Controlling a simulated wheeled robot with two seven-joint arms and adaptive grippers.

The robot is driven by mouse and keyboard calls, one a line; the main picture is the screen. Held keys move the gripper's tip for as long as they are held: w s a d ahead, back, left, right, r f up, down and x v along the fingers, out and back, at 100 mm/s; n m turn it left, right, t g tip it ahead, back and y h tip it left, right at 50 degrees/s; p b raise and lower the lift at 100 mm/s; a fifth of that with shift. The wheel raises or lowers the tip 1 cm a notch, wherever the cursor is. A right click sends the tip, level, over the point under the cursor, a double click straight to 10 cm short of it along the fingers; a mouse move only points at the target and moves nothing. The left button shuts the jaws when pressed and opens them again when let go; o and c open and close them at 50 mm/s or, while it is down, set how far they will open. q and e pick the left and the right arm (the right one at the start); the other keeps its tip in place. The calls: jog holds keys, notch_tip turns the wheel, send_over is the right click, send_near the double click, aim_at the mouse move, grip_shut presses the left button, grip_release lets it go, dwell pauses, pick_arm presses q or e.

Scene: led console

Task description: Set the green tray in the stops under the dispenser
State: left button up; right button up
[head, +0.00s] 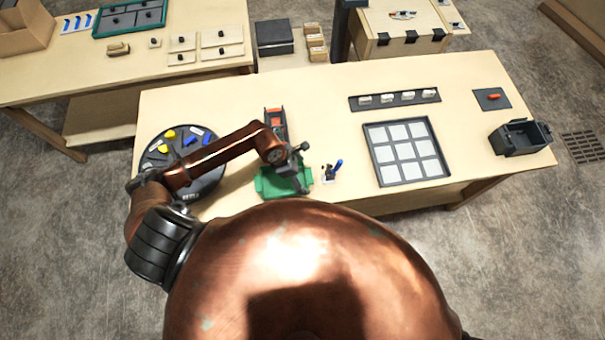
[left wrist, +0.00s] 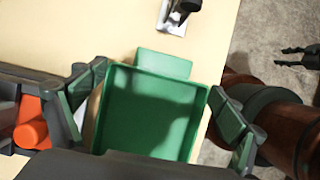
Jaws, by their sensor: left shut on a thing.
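The green tray (head: 268,188) is at the front of the table, just in front of the dark dispenser (head: 268,116) with orange parts. In the left wrist view the tray (left wrist: 150,112) looks empty, with a tab on its upper side. My left gripper (head: 294,168) is shut on the tray, one finger at each side. The dispenser's orange part (left wrist: 31,123) shows at the left of the left wrist view. I cannot make out the stops, or whether the tray touches the table. A dark pronged shape, perhaps my right gripper (left wrist: 298,56), shows at the right edge, over the floor.
A round dark dish (head: 207,185) with coloured pieces lies left of the tray. A small stand with a blue-handled item (head: 333,172) is close on the right. A gridded panel (head: 372,153) and a dark bin (head: 520,138) lie farther right. Table between is clear.

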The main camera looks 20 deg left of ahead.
pick_arm(q)
jog(key=shift+s+r, duration=0.1)
jog(key=shift+s, duration=0.1)
jog(key=shift+w, duration=0.2)
jog(key=shift+d, duration=0.15)
pick_arm(e)
jog(key=shift+w+f, duration=0.15)
pick_arm(q)
jog(key=shift+b, duration=0.3)
pick_arm(e)
jog(key=shift+s+f, duration=0.15)
jog(key=shift+s, duration=0.15)
pick_arm(q)
jog(key=shift+f+b, duration=1)
jog(key=shift+f, duration=0.15)
pick_arm(e)
jog(key=shift+f, duration=1.05)
dwell(0.3)
pick_arm(q)
jog(key=o, duration=1)
